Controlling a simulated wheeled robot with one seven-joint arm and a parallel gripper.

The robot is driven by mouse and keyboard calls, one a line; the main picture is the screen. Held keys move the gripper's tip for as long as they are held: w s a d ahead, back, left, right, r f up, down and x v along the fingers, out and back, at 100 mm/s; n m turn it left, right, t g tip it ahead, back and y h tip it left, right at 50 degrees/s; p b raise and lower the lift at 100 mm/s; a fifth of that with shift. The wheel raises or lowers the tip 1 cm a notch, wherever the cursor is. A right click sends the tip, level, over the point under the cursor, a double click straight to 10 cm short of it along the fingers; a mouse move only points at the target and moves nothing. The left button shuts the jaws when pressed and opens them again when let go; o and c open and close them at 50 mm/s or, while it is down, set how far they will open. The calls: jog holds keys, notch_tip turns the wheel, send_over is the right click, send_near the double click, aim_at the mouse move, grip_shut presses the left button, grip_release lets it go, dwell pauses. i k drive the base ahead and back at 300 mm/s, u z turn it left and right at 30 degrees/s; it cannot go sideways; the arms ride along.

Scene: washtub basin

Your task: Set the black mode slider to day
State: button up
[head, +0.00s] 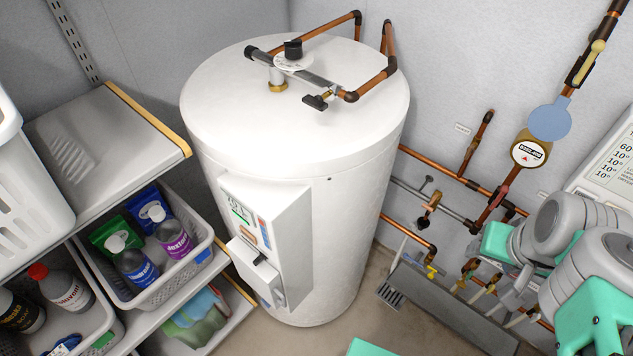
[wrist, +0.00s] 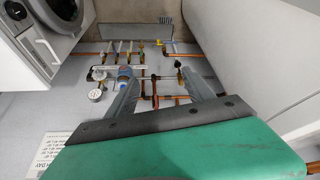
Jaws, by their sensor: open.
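The black mode slider (head: 261,259) is a small dark knob on the control box (head: 292,228) at the front of the white water tank. Its labels are too small to read, so I cannot tell its setting. My gripper (wrist: 158,72) shows in the wrist view with its two grey fingers apart and nothing between them. It faces a wall of pipes and valves, away from the slider. In the head view my arm is at the right edge, well apart from the tank, and the fingers cannot be made out. The slider does not show in the wrist view.
A shelf with a basket (head: 195,262) of bottles stands left of the tank, close to the control box. Copper pipes and a round gauge (head: 528,152) line the wall at right. A grey trough (head: 435,310) lies on the floor. Some floor before the tank is clear.

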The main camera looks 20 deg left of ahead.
aim_at(261, 256)
jog(key=z, duration=0.95)
jog(key=k, duration=0.2)
jog(key=u, duration=2.4)
